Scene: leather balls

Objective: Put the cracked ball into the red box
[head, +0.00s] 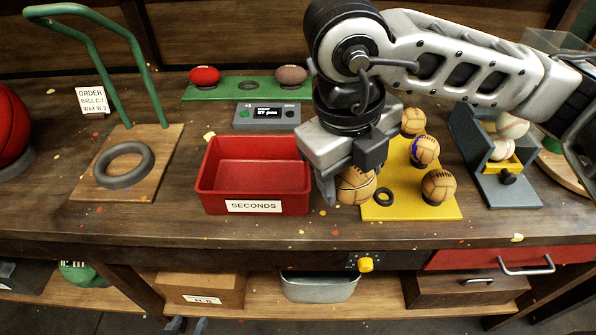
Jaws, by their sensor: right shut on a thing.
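The red box (228,178), labelled SECONDS, stands open and empty in the middle of the bench. My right gripper (347,192) is just right of the box and shut on a tan leather ball (356,188). The fingers partly hide this ball, and I cannot tell whether it is cracked. Three more tan balls sit on the yellow board (405,210): one at the back (413,121), one with blue-purple marks (425,150) and one at the front right (438,185). My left gripper (187,326) shows only as two separated fingertips at the bottom edge, open and empty.
An empty black ring (383,196) lies on the yellow board. Left of the box stands a wooden base with a grey ring (124,165) and green frame. A scale (268,116) is behind the box. A grey-blue stand (497,170) is at right.

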